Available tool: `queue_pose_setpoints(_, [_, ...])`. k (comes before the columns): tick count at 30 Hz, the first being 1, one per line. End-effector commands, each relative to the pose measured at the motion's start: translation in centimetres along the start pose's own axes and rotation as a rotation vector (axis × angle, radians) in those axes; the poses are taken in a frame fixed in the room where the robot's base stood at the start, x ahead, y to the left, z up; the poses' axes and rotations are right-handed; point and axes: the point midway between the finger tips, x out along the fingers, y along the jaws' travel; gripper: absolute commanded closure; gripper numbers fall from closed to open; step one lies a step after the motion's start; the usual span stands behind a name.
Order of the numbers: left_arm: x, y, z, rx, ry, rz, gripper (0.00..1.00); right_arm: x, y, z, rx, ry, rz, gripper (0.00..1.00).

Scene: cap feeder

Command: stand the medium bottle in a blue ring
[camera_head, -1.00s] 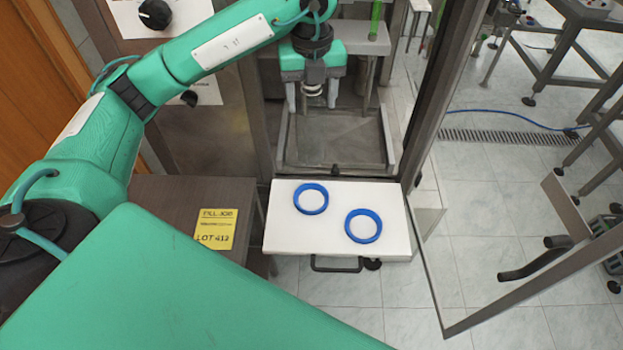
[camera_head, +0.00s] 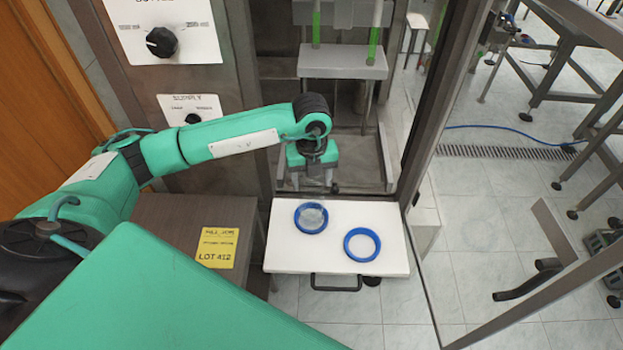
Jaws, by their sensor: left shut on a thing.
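A white shelf (camera_head: 285,258) bears two blue rings, a left ring (camera_head: 300,229) and a right ring (camera_head: 362,259). My left gripper (camera_head: 312,183) is at the shelf's back edge, just behind the left ring in the picture, with its fingers pointing down. It is shut on the medium bottle (camera_head: 313,215), a clear body hard to make out. The round clear part of the bottle shows within the outline of the left ring. I cannot tell whether it rests on the shelf or hangs just above. The right ring is empty. My right gripper is not in view.
A machine frame post (camera_head: 420,110) and an open glass door stand to the right of the shelf. Behind are a grey ledge (camera_head: 343,65) and green tubes (camera_head: 375,45). A yellow label (camera_head: 217,247) lies on the brown table at left.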

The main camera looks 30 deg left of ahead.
Motion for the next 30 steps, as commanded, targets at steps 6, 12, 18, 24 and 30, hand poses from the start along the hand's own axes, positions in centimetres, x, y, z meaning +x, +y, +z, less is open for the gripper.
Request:
queue_pose_setpoints(6, [1.3, 0.0, 0.0, 0.001, -0.001, 0.0, 0.72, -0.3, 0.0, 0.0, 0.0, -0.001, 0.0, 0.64])
queue_pose_setpoints(12, [1.5, 0.0, 0.0, 0.0, -0.001, 0.0, 0.72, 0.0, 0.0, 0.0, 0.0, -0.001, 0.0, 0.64])
queue_pose_setpoints(18, [1.5, 0.0, 0.0, 0.0, -0.001, 0.0, 0.18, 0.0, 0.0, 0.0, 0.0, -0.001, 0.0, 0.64])
queue_pose_setpoints(24, [1.5, 0.0, 0.0, 0.0, -0.001, 0.0, 0.18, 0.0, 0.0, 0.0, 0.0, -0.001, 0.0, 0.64])
queue_pose_setpoints(30, [0.7, -0.1, 0.1, 0.0, -0.003, -0.003, 0.18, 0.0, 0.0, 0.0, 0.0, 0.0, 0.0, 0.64])
